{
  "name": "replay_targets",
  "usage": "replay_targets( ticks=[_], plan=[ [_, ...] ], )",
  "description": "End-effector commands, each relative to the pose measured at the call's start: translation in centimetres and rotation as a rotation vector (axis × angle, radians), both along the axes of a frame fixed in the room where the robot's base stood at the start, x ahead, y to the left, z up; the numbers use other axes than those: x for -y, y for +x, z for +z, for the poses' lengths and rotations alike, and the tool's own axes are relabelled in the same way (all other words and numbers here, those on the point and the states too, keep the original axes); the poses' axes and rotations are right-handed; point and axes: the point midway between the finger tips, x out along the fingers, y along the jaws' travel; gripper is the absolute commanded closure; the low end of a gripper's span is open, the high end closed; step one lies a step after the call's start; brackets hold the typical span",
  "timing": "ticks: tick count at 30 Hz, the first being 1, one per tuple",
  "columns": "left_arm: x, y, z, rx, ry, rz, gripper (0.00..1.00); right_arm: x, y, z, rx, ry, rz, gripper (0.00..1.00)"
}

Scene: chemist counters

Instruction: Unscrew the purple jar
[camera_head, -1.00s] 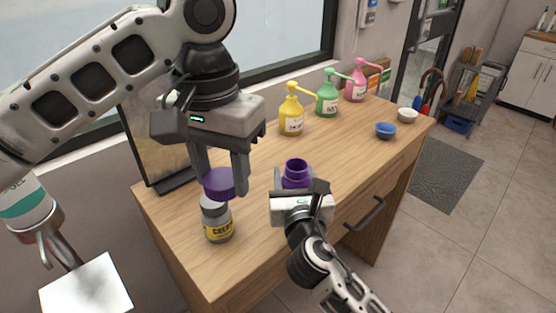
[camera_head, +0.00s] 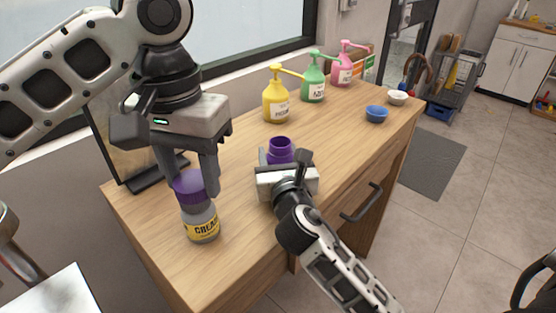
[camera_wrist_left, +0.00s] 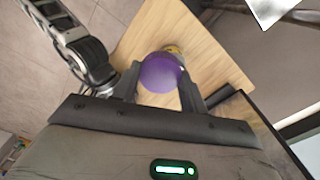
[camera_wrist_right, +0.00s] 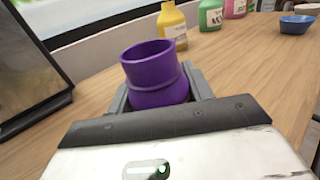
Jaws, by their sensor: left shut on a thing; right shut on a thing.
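The purple jar (camera_head: 280,151) stands upright and uncovered on the wooden counter; its open mouth shows in the right wrist view (camera_wrist_right: 155,75). My right gripper (camera_head: 281,163) is shut around the jar's body from the front. The purple lid (camera_head: 189,184) is apart from the jar, between the fingers of my left gripper (camera_head: 189,180). It also shows as a purple disc in the left wrist view (camera_wrist_left: 161,73). The left gripper is shut on the lid, which appears right over the grey jar labelled CREAM (camera_head: 201,222); I cannot tell whether they touch.
A yellow bottle (camera_head: 276,101), a green bottle (camera_head: 313,84) and a pink bottle (camera_head: 342,68) with pumps stand at the back. A blue bowl (camera_head: 376,115) and a white bowl (camera_head: 397,97) are at the right end. The counter (camera_head: 240,195) between the jars is clear.

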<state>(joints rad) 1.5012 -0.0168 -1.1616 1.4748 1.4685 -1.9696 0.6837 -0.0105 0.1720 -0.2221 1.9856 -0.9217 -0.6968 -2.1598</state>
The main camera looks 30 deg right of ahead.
Motion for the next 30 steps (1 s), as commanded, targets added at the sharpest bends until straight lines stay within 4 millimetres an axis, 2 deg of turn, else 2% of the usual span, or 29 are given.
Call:
replay_targets(
  ticks=[6,7,9,20,23,30],
  plan=[
    [0.0,0.0,-0.1,0.000,0.000,0.000,0.85,0.0,0.0,-0.3,0.001,-0.001,0.000,1.00],
    [0.0,0.0,0.0,0.000,0.000,0.000,0.85,0.0,0.0,-0.3,0.000,-0.001,0.000,0.44],
    [0.0,0.0,0.0,0.000,0.000,0.000,0.85,0.0,0.0,-0.2,0.000,-0.001,0.000,0.28],
    [0.0,0.0,0.2,0.000,0.000,0.000,0.85,-0.1,-0.1,0.2,0.000,0.000,0.001,0.28],
    [0.0,0.0,0.0,0.000,0.000,0.000,0.85,-0.5,-1.4,-0.1,-0.001,-0.001,0.002,0.28],
    [0.0,0.0,-0.5,0.000,0.000,0.000,0.85,-2.1,-6.3,-0.1,-0.002,0.003,0.002,0.28]
  ],
)
